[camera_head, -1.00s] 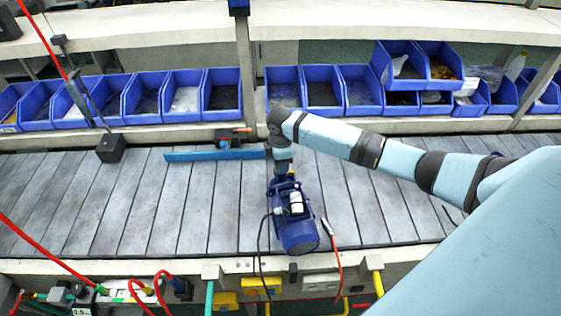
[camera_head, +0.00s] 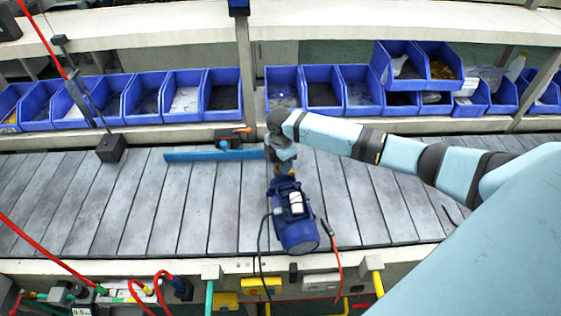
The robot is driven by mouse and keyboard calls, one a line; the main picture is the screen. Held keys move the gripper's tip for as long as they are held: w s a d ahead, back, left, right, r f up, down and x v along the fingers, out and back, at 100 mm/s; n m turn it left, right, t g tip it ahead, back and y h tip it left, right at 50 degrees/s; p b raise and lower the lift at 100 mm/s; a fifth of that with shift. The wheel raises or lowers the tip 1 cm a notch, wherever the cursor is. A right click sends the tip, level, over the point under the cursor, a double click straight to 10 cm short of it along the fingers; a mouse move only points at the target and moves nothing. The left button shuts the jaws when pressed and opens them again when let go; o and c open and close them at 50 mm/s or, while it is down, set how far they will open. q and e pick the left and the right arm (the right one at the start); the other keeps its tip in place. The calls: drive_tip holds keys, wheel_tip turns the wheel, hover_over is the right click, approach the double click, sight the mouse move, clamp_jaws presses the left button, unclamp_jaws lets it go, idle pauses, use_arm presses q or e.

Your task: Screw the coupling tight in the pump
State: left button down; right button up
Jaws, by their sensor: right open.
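The blue pump (camera_head: 294,222) lies on the grey slatted conveyor, with a white box on its top. A small yellowish part at its far end, perhaps the coupling (camera_head: 284,170), shows just under my right gripper. My right gripper (camera_head: 282,164) points down at that end of the pump and is open. Its fingers and the coupling are mostly hidden by the wrist, so I cannot tell whether they touch. My left gripper is not in view.
A black block (camera_head: 111,148) stands further left. Blue bins (camera_head: 183,98) line the back shelf. A black cable and red hose hang by the pump.

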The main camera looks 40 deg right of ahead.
drive_tip(key=n, duration=0.2)
drive_tip(key=shift+n, duration=0.3)
clamp_jaws()
drive_tip(key=m, duration=0.3)
idle(0.3)
unclamp_jaws()
drive_tip(key=shift+m, duration=0.3)
